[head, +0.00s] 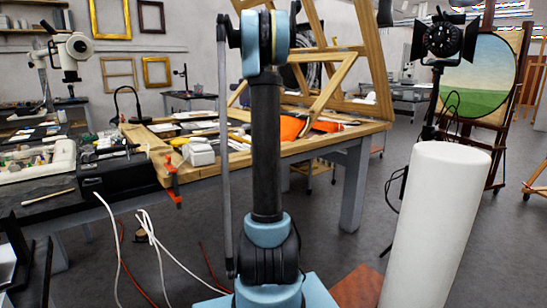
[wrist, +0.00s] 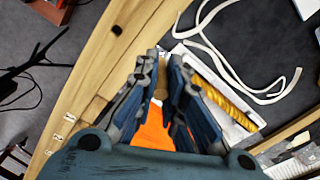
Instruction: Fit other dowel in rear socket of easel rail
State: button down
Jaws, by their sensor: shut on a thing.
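In the wrist view my gripper (wrist: 168,72) points away from the camera, its two dark blue-grey fingers close together. A narrow brown wooden piece (wrist: 177,90), apparently the dowel, shows between them; the fingers hide most of it. A long pale wooden beam (wrist: 132,28), which looks like the easel rail, runs diagonally just left of the fingers. The gripped piece appears apart from that opening. In the head view my arm's upright links block the middle, and my gripper cannot be made out.
Orange cloth (head: 291,127) lies on the wooden table (head: 345,134) by the easel frame (head: 335,82). A gold twisted strip (wrist: 228,104) and white cord (wrist: 275,92) lie right of the fingers. A white cylinder (head: 432,225) stands on the right.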

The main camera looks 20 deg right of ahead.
jog(key=s+d, duration=0.5)
jog(key=s, duration=0.1)
jog(key=shift+w+f, duration=0.1)
jog(key=shift+f, duration=4.9)
jog(key=c, duration=1.7)
grip_release()
notch_tip(320, 180, up, 12)
jog(key=shift+r, duration=0.1)
